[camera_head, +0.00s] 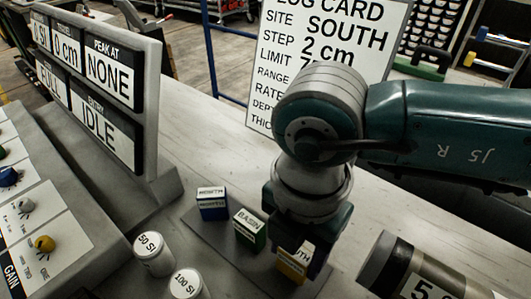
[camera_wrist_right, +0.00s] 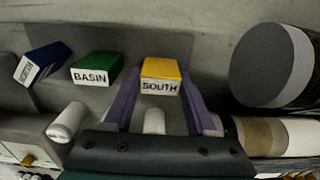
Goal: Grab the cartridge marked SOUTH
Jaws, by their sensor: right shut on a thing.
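The yellow cartridge (camera_head: 291,265) with a white label ending in "UTH" is partly hidden by my right gripper (camera_head: 303,250) in the head view. In the right wrist view the whole label of this cartridge (camera_wrist_right: 161,84) reads SOUTH. My right gripper (camera_wrist_right: 163,95) has its purple fingers on both sides of it and is shut on it. The cartridge is at the right end of a row on a dark flat plate (camera_head: 212,238). I cannot tell whether it still touches the plate. My left gripper is in neither view.
A green cartridge marked BASIN (camera_head: 250,228) and a blue cartridge (camera_head: 212,203) stand to the left. Two white weights, 50 (camera_head: 152,254) and 100 (camera_head: 187,284), are in front. A banded core cylinder (camera_head: 415,270) lies to the right. A display panel (camera_head: 105,90) stands left; a card reading SOUTH (camera_head: 270,80) stands behind.

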